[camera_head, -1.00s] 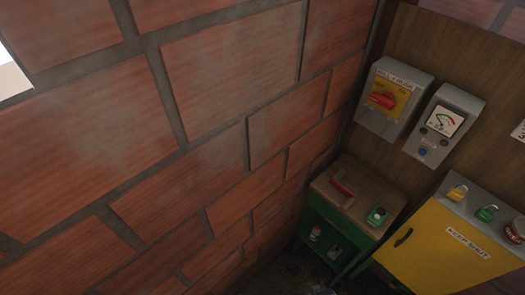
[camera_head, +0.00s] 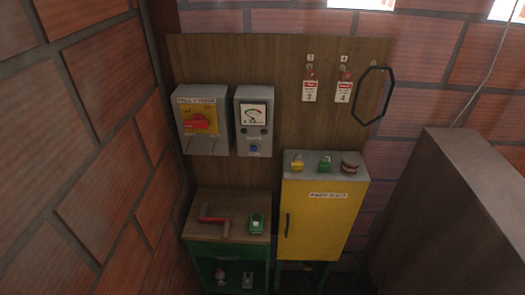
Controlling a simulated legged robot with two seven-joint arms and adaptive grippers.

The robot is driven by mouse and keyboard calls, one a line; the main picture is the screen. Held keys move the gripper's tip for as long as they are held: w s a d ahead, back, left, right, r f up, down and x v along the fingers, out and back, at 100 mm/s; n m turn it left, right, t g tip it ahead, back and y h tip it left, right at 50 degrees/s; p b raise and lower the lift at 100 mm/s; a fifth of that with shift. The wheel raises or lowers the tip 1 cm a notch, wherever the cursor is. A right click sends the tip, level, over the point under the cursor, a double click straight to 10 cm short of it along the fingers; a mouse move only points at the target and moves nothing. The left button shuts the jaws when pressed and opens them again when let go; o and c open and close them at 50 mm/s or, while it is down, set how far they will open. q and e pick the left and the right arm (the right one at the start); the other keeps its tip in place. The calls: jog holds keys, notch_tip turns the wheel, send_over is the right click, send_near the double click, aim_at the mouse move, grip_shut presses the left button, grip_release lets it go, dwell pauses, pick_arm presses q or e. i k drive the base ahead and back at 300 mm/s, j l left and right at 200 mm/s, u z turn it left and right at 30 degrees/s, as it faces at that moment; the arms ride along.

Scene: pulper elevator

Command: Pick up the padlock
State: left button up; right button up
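A yellow padlock (camera_head: 297,164) stands on the grey top of the yellow cabinet (camera_head: 313,222), at its left. A green padlock (camera_head: 324,164) stands to the right of it on the same top. Several small red items with tags hang on the wooden board above; I cannot tell whether they include padlocks. Neither of my grippers is in view.
A dark red round item (camera_head: 351,163) sits at the right of the cabinet top. A green-framed bench (camera_head: 226,240) holds a red-handled tool (camera_head: 214,220) and a green device (camera_head: 256,224). Control boxes (camera_head: 203,121) hang above. A large brown box (camera_head: 455,215) stands at right.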

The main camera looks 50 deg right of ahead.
aim_at(296, 166)
jog(key=z, duration=1.9)
